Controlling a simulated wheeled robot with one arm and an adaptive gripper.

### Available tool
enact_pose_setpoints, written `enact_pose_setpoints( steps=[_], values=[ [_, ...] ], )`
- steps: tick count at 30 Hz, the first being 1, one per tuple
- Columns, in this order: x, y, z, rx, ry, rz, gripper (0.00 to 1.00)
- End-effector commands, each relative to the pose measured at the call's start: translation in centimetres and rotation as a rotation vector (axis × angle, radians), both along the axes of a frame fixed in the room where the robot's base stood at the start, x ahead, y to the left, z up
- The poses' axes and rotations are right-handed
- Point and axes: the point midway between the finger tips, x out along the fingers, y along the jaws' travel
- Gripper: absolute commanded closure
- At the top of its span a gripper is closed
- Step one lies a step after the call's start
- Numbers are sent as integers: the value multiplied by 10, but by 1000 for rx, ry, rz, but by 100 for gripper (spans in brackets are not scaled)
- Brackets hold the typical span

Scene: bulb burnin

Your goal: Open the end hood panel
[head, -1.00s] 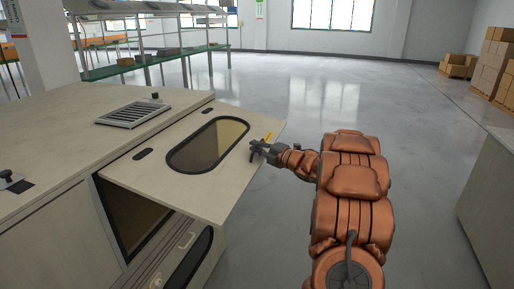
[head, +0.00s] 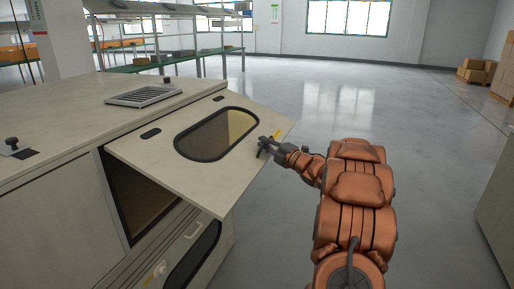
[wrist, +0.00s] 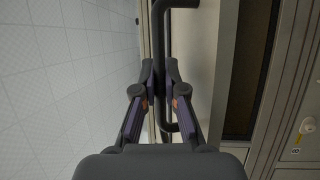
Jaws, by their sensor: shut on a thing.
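The end hood panel (head: 195,170) is a beige flap with a dark-framed oval window (head: 215,133). It stands swung out from the cabinet's end, hinged along the top edge and sloping down to its outer edge. A dark opening (head: 140,195) shows beneath it. My gripper (head: 264,147) is at the panel's outer edge, beside a small yellow label. In the wrist view my gripper (wrist: 160,92) is shut on the dark bar handle (wrist: 167,45), which runs between the fingers. The handle's middle is partly hidden by them.
The beige cabinet (head: 50,115) fills the left, with a vent grille (head: 144,95) on top and a lower door with a handle (head: 193,230). Open floor (head: 400,110) lies behind and right of my arm. Another pale unit (head: 497,210) stands at the right edge.

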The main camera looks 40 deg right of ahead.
Motion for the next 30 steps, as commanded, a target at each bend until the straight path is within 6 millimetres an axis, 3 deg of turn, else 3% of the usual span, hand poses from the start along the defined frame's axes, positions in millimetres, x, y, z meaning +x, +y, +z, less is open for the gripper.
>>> enact_pose_setpoints(
  steps=[10,11,14,24,30],
  values=[
    [-2,-4,-3,3,-4,-6,100],
    [-2,-4,-3,3,-4,-6,89],
    [-2,-4,-3,3,-4,-6,79],
    [-4,-4,-3,3,-4,-7,79],
    [-22,-8,-5,4,-3,-10,79]
  ],
)
